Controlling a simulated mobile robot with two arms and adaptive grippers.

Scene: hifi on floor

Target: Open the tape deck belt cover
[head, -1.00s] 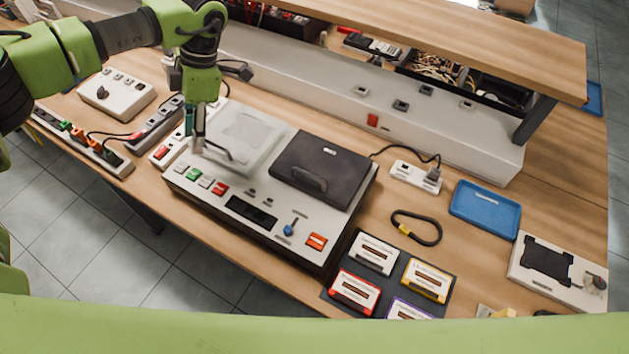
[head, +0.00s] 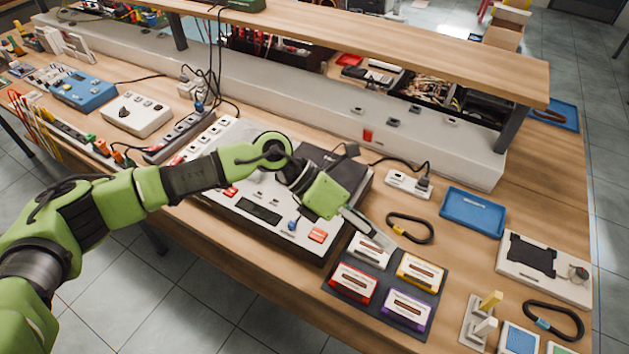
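The tape deck (head: 262,215) lies on the wooden bench, a light unit with coloured buttons and a dark display. Its pale panel (head: 228,133) at the back left is partly hidden by my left arm. A dark lid (head: 350,173) on its right half is partly covered too. I cannot tell from here which is the belt cover or whether either is raised. My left gripper (head: 385,238) reaches across the deck, with its fingers over the white cassette at the deck's right. I cannot tell how far the fingers are apart. My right gripper is out of view.
Several cassettes lie on a dark mat (head: 382,329). A black loop with a yellow piece (head: 410,229) and a blue tray (head: 472,213) lie to the right. A long pale raceway (head: 335,115) and shelf (head: 400,50) bound the back.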

